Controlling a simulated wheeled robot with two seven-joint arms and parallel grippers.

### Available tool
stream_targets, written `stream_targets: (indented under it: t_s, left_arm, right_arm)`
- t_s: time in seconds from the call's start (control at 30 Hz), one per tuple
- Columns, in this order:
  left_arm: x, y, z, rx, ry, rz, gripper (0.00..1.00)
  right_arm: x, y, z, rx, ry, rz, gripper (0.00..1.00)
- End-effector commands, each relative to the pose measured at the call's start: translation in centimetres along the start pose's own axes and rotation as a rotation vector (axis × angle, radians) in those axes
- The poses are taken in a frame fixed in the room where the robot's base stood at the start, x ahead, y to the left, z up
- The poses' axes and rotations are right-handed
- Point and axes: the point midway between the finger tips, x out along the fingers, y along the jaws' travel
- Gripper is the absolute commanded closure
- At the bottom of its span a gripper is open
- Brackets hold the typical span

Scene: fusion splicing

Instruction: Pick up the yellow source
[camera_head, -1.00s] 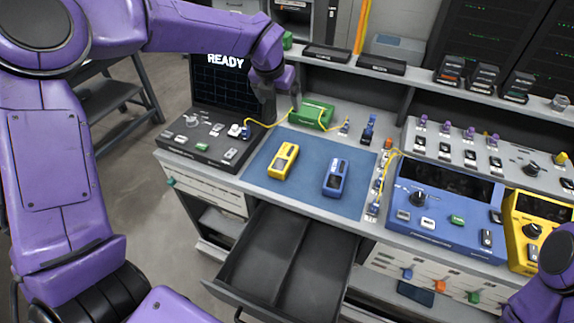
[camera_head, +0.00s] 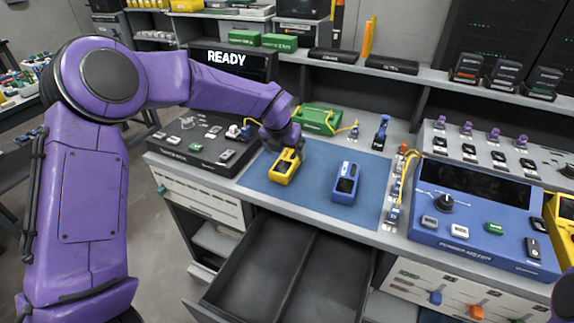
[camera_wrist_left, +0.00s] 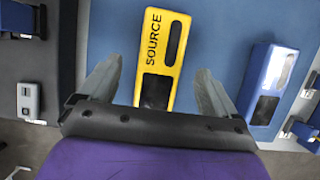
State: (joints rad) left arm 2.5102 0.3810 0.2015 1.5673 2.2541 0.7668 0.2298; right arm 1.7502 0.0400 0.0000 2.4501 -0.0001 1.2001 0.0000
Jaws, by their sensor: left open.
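The yellow source (camera_head: 284,169) lies on the blue mat (camera_head: 312,196), just below my left gripper. In the left wrist view the yellow source (camera_wrist_left: 162,58) shows its "SOURCE" label and a dark window, and it sits between the two spread fingers. My left gripper (camera_head: 287,152) is open and empty, its fingers on either side of the source; it also shows in the left wrist view (camera_wrist_left: 158,90). I cannot tell whether the fingers touch it. My right gripper is not in view.
A blue handheld device (camera_head: 345,183) lies on the mat to the right of the source. A green box (camera_head: 318,119) stands behind, and a black console (camera_head: 196,140) is to the left. A blue power meter (camera_head: 470,215) is to the right. An open empty drawer (camera_head: 268,262) juts out in front.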

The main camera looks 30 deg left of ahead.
Motion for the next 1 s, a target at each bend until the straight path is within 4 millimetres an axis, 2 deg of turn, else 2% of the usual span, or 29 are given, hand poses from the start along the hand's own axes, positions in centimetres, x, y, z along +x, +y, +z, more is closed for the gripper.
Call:
stream_targets:
  t_s: [0.13, 0.23, 0.5, 0.67, 0.7, 1.0]
  left_arm:
    - [2.5, -0.1, -0.9, 0.004, 0.005, 0.004, 0.08]
    - [4.1, -0.1, -0.8, 0.001, 0.003, 0.002, 0.08]
    - [4.7, -0.1, -0.8, 0.001, 0.001, 0.001, 0.08]
    - [4.7, -0.1, -0.8, 0.001, 0.001, 0.0, 0.61]
    - [4.7, -0.1, -0.8, 0.001, 0.001, 0.0, 0.74]
    - [4.4, -0.1, -0.6, 0.001, -0.001, 0.0, 0.74]
  right_arm:
    - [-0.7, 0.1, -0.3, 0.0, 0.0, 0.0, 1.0]
    - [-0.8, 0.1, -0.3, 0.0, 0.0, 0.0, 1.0]
    - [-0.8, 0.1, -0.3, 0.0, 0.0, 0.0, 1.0]
    - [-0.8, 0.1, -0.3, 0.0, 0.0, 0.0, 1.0]
    - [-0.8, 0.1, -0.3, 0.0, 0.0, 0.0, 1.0]
    - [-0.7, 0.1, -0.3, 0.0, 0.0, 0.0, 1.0]
